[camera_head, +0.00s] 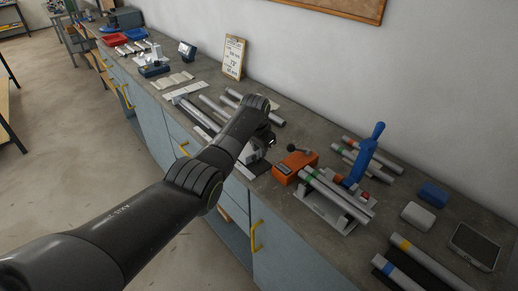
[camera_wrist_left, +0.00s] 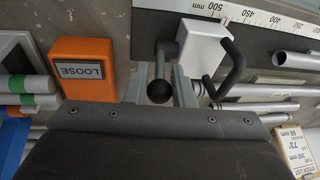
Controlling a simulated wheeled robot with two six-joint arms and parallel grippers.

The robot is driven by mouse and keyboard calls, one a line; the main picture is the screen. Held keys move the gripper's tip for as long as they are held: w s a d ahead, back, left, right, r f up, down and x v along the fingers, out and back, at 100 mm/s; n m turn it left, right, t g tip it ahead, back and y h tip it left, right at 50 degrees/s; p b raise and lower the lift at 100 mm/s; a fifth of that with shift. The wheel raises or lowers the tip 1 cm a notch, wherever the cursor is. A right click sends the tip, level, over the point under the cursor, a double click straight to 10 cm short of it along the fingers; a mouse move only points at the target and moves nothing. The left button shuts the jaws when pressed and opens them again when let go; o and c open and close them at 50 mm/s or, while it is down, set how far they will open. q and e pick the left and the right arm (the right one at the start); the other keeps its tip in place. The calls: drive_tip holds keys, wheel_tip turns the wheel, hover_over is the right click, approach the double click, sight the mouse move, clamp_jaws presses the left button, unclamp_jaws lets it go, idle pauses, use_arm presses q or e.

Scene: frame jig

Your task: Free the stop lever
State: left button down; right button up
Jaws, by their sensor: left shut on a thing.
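My left gripper (camera_head: 266,143) is low over the bench beside the grey stop block (camera_wrist_left: 195,48). In the left wrist view its fingers (camera_wrist_left: 158,92) are shut around a lever with a dark ball end (camera_wrist_left: 158,91). A bent black handle (camera_wrist_left: 234,68) stands on the right side of the block. An orange box (camera_wrist_left: 83,68) left of the fingers has a display reading LOOSE; the head view also shows it (camera_head: 295,166). My arm hides most of the stop block in the head view. My right gripper is in neither view.
A millimetre scale (camera_wrist_left: 262,17) runs from the block. Tubes (camera_head: 337,193) with coloured bands lie on a fixture right of the orange box. A blue upright handle (camera_head: 363,153) rises behind them. A clipboard card (camera_head: 233,57) leans on the wall. The floor at left is open.

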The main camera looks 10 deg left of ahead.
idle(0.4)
use_arm(q)
drive_tip(key=c, duration=1.5)
unclamp_jaws()
drive_tip(key=shift+v, duration=0.8)
drive_tip(key=b+v, duration=0.2)
drive_tip(key=v, duration=1.3)
drive_tip(key=shift+r+b, duration=0.3)
drive_tip(key=shift+r, duration=0.05)
drive_tip(key=shift+f, duration=0.1)
